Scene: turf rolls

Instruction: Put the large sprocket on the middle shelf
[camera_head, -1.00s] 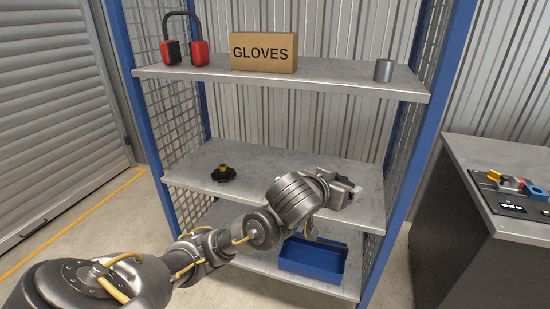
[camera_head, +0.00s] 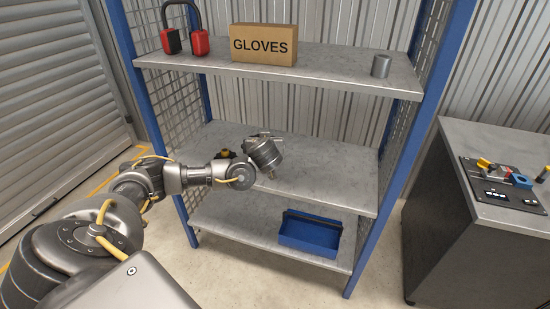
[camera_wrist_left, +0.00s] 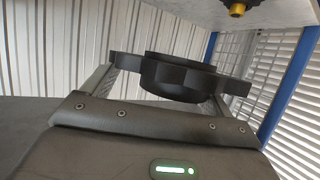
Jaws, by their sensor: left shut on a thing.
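The middle shelf (camera_head: 330,175) is a grey metal board. My left gripper (camera_wrist_left: 160,88) is shut on a dark, toothed, disc-like part, which I take for the large sprocket (camera_wrist_left: 172,76), seen between the fingers in the left wrist view. In the head view my left wrist is over the middle shelf, left of its centre, and hides the fingers and the sprocket. A black lobed piece with a yellow hub (camera_head: 226,153) stands on that shelf, partly hidden behind my arm; its yellow hub also shows in the left wrist view (camera_wrist_left: 237,9). My right gripper is out of view.
The top shelf (camera_head: 330,65) holds red-and-black headphones-like ear muffs (camera_head: 185,38), a GLOVES box (camera_head: 263,45) and a grey cylinder (camera_head: 381,66). A blue tray (camera_head: 310,233) is on the lower shelf. Blue posts and mesh sides bound the rack. The middle shelf's right part is clear.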

